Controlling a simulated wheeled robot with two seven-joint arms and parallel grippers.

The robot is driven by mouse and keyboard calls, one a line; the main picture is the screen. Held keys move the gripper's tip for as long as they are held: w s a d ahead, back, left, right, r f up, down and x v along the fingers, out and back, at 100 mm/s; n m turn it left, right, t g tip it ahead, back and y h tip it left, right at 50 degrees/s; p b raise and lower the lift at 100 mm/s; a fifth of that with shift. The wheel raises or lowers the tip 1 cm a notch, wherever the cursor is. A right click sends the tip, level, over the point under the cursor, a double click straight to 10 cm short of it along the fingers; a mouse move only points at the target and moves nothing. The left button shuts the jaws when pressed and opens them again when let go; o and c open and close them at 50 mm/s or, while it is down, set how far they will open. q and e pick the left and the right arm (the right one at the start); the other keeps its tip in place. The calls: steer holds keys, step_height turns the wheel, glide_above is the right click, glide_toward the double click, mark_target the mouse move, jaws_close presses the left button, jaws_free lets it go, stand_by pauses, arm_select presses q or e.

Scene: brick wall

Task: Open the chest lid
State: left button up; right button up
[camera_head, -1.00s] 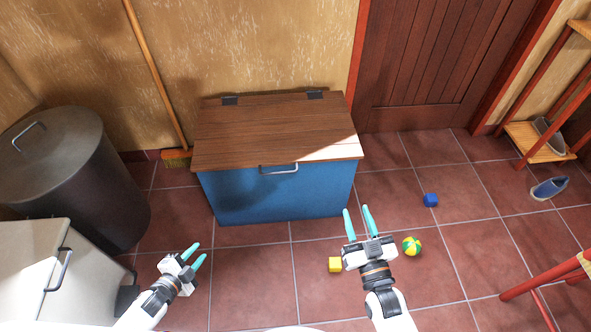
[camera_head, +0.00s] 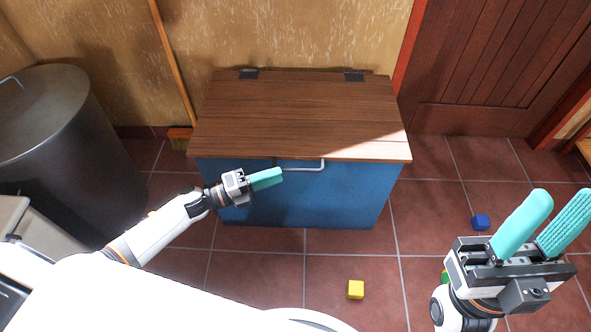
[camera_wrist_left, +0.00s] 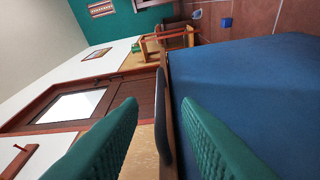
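The chest (camera_head: 335,197) has a blue body and a brown wooden lid (camera_head: 300,115), which is shut. A metal handle (camera_head: 305,167) is on its front, just below the lid's edge. My left gripper (camera_head: 280,176) is at the left end of the handle, its fingers pointing right. In the left wrist view its green fingers (camera_wrist_left: 160,104) are apart, with the dark handle (camera_wrist_left: 163,118) seen edge-on between them; I cannot tell whether they touch it. My right gripper (camera_head: 562,197) is open and empty at the right, away from the chest.
A ball is mostly hidden behind my right gripper. A dark bin (camera_head: 60,140) and a broom (camera_head: 172,65) stand left of the chest. A wooden door (camera_head: 490,60) is at the right.

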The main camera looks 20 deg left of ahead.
mark_target(294, 170)
arm_select(q)
steer(key=b+x, duration=0.1)
steer(key=x, duration=0.5)
steer(key=shift+w+d, duration=0.15)
steer(key=shift+c, duration=0.2)
jaws_close()
